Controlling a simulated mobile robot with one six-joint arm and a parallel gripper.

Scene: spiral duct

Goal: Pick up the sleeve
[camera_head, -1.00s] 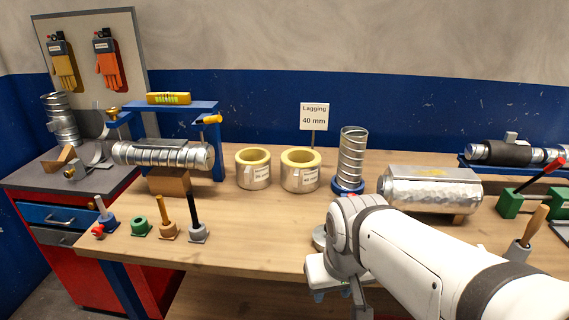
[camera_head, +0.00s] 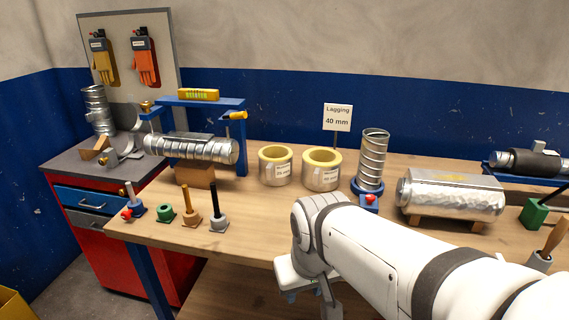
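Two short foil-covered sleeves with yellow insulation inside stand upright on the bench: a left sleeve (camera_head: 275,167) and a right sleeve (camera_head: 321,171). Each has a small white label that is too small to read surely. A sign (camera_head: 337,117) behind the right one reads "Lagging 40 mm". My gripper (camera_head: 291,298) is low at the bench's front edge, below and in front of both sleeves and apart from them. My wrist hides most of it, so its opening cannot be made out.
An upright spiral duct (camera_head: 373,162) in a blue base stands right of the sleeves, then a foil-clad cylinder (camera_head: 452,194). A blue frame (camera_head: 242,138) with a horizontal duct (camera_head: 190,148) stands left. Several small pegs line the front left. Bench before the sleeves is clear.

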